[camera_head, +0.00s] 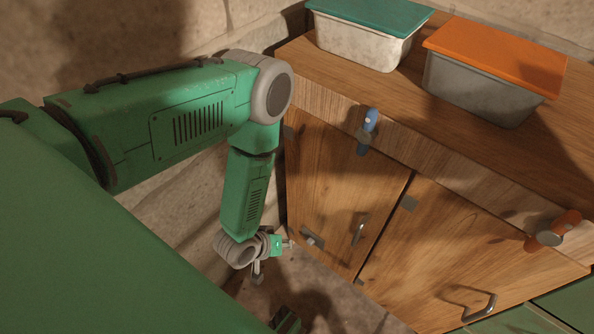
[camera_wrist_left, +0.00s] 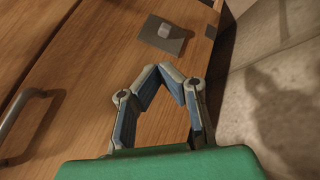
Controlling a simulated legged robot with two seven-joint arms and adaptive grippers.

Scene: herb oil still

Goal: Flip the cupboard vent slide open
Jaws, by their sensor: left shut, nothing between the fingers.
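The vent slide is a small grey plate (camera_head: 312,239) with a pale raised knob, low on the left door of the wooden cupboard (camera_head: 330,185). In the left wrist view the plate (camera_wrist_left: 172,46) and its knob (camera_wrist_left: 164,30) show ahead of the fingertips. My left gripper (camera_head: 287,244) is just left of the plate in the head view. It is shut and empty, with its fingertips (camera_wrist_left: 171,72) together. A gap shows between the fingertips and the plate in the wrist view. My right gripper is not in view.
The left door's metal handle (camera_head: 359,231) is right of the plate; it also shows in the wrist view (camera_wrist_left: 22,122). A blue latch (camera_head: 369,123) and an orange latch (camera_head: 553,230) sit on the cupboard's upper edge. Teal-lidded (camera_head: 365,35) and orange-lidded (camera_head: 485,80) boxes stand on top. A stone wall (camera_wrist_left: 275,90) is close beside.

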